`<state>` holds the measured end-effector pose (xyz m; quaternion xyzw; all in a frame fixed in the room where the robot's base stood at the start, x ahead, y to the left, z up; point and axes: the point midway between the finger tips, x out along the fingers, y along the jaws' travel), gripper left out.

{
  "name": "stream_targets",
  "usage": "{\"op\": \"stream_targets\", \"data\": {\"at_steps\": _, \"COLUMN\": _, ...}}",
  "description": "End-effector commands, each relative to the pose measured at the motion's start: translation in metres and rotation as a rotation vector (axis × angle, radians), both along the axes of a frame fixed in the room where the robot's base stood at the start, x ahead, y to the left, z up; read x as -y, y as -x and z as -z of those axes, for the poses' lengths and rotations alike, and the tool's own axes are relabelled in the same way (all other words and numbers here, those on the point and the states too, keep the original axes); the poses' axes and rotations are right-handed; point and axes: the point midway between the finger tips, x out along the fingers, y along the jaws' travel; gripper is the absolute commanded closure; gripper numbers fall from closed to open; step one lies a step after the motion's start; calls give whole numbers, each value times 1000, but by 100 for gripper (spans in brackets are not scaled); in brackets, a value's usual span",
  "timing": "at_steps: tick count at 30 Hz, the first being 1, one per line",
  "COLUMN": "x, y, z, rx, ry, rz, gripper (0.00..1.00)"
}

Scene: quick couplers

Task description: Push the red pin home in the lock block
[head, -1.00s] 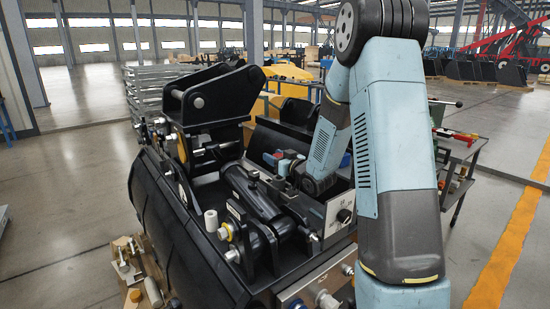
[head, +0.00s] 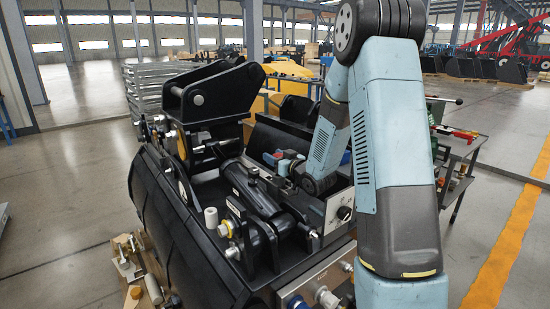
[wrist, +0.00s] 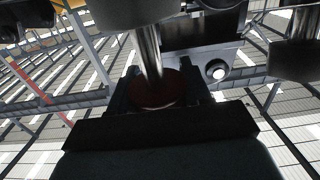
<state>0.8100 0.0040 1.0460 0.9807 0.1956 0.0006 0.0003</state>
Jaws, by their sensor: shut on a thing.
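In the wrist view my gripper (wrist: 157,98) is shut on a dark red round head, which I take to be the red pin (wrist: 155,92). A shiny metal shaft rises from the head toward a dark cylindrical part (wrist: 145,10) at the top of the picture. How deep the pin sits cannot be told. In the head view my arm reaches down behind the black cylinder (head: 262,200), and the gripper's fingertips and the pin cannot be made out clearly. The lock block cannot be identified for certain.
A large black coupler frame (head: 205,95) stands at left above a black bucket (head: 165,220). A grey panel with a black knob (head: 344,212) is close beside my arm. A bench with tools (head: 460,150) stands at right. Open floor (head: 70,190) lies at left.

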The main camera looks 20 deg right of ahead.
Motion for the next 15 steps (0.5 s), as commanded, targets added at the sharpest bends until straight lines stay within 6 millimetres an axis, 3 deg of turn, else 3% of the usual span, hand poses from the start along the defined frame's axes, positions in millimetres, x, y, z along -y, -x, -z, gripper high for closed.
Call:
{"op": "stream_targets", "data": {"at_steps": 4, "x": 0, "y": 0, "z": 3, "rx": -1, "ry": -1, "rz": 0, "gripper": 74}}
{"op": "stream_targets", "data": {"at_steps": 5, "x": 0, "y": 0, "z": 3, "rx": 0, "ry": 0, "rz": 0, "gripper": 49}}
{"op": "stream_targets", "data": {"at_steps": 13, "x": 0, "y": 0, "z": 2, "rx": 0, "ry": 0, "rz": 0, "gripper": 24}}
{"op": "stream_targets", "data": {"at_steps": 15, "x": 0, "y": 0, "z": 2, "rx": 0, "ry": 0, "rz": 0, "gripper": 22}}
